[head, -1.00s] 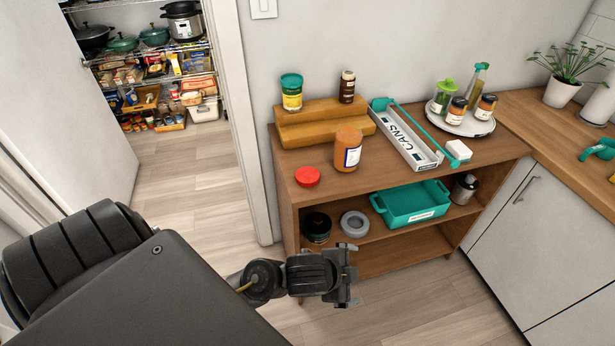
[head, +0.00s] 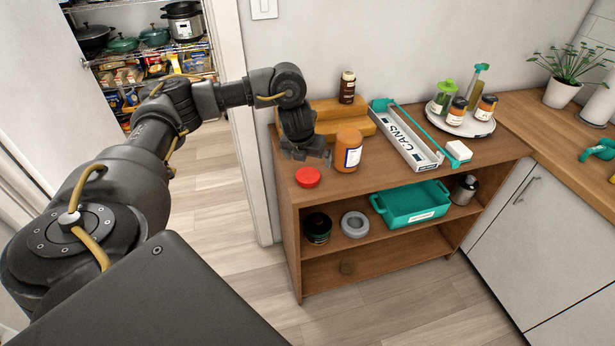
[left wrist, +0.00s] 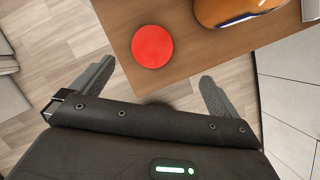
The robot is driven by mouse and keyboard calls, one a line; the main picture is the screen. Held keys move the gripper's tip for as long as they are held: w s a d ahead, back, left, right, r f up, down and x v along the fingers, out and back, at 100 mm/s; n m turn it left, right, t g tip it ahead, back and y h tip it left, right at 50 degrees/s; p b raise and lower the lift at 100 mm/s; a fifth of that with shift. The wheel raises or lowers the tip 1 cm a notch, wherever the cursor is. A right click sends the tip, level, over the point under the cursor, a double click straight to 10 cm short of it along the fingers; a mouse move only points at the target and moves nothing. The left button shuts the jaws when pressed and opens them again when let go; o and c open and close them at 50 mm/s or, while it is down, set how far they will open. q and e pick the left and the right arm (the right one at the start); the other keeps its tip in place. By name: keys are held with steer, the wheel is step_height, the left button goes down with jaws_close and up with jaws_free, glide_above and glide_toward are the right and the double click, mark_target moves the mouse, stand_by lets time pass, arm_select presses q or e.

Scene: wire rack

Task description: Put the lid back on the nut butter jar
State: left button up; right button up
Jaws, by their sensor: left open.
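The red lid (head: 307,178) lies flat on the cabinet's wooden top near its front left edge. The nut butter jar (head: 347,151), orange-brown with a white label and no lid on it, stands upright to the right of the lid. My left gripper (head: 307,154) is open above and just behind the lid, left of the jar. In the left wrist view the lid (left wrist: 152,46) shows just beyond the open fingers (left wrist: 156,72), and the jar (left wrist: 235,9) is partly cut off at the top. My right gripper is not in view.
A wooden step riser (head: 330,112) with a dark bottle (head: 347,87) stands behind the jar. A CANS tray (head: 408,140) lies to the right, then a round tray (head: 462,126) with bottles and jars. The lower shelf holds a teal bin (head: 411,203).

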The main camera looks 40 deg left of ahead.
arm_select(q)
steer(key=shift+a+r, duration=0.2)
steer(key=shift+a, duration=0.15)
steer(key=b, duration=0.3)
glide_above(308, 175)
steer(key=s+d, duration=0.1)
steer(key=s, duration=0.1)
steer(key=f, duration=0.5)
steer(key=shift+w+d+f, duration=0.1)
steer(key=shift+w+f, duration=0.05)
steer(key=shift+w, duration=0.05)
steer(key=shift+p, duration=0.3)
steer(key=shift+f, duration=0.25)
steer(key=x, duration=0.3)
steer(key=b+x, duration=0.1)
steer(key=shift+s+a+f, duration=0.25)
steer(key=shift+a+f, duration=0.05)
steer(key=shift+f, duration=0.15)
